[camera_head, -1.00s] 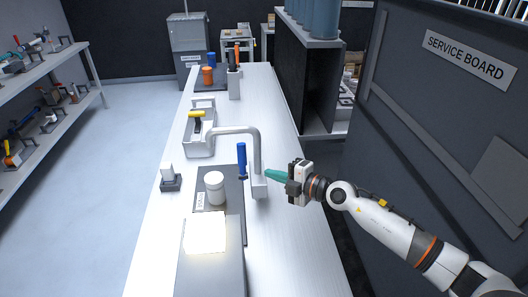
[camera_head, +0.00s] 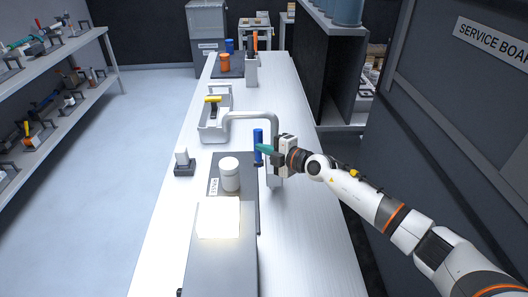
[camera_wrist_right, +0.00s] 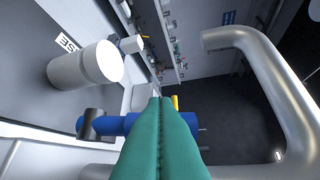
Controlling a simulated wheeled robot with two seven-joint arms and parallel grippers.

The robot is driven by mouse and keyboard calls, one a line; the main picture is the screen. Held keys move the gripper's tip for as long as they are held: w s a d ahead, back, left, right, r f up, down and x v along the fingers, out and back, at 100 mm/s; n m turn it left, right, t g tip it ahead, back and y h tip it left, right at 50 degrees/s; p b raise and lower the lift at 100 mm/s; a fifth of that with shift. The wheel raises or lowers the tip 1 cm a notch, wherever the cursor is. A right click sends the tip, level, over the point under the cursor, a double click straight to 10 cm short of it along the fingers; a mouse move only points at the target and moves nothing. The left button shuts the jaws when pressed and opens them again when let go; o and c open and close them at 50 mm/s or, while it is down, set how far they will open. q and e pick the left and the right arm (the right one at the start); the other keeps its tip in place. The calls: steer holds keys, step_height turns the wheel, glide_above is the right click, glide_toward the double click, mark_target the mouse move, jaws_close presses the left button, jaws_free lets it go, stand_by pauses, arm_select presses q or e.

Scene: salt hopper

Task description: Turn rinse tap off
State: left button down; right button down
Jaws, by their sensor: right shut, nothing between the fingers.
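The rinse tap has a grey bent spout (camera_head: 250,115) and a base on the bench's right part; the spout also shows in the wrist view (camera_wrist_right: 275,82). Its blue lever (camera_head: 258,137) stands upright beside the base. In the wrist view the blue lever (camera_wrist_right: 116,125) lies across the picture behind my fingers, which hide its middle. My right gripper (camera_head: 261,149), with green fingers, is shut and empty, its tips at the lever from the right. I cannot tell whether they touch it. My left gripper is not in view.
A white jar (camera_head: 230,176) stands on a dark mat near a glowing panel (camera_head: 218,218). A tray (camera_head: 211,132) with a yellow-handled tool sits under the spout's end. A small white block on a dark stand (camera_head: 184,163) is at left. The bench's right strip is clear.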

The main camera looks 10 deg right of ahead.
steer(key=shift+w+d+f+b, duration=0.1)
steer(key=shift+w+f+b, duration=0.1)
steer(key=shift+w, duration=0.25)
steer(key=shift+w+d+f+b, duration=0.1)
steer(key=shift+w+b, duration=0.1)
steer(key=shift+w, duration=0.2)
steer(key=shift+w+d+r+p, duration=0.1)
steer(key=shift+w+r+p, duration=0.05)
steer(key=shift+w+p, duration=0.25)
steer(key=shift+d, duration=0.1)
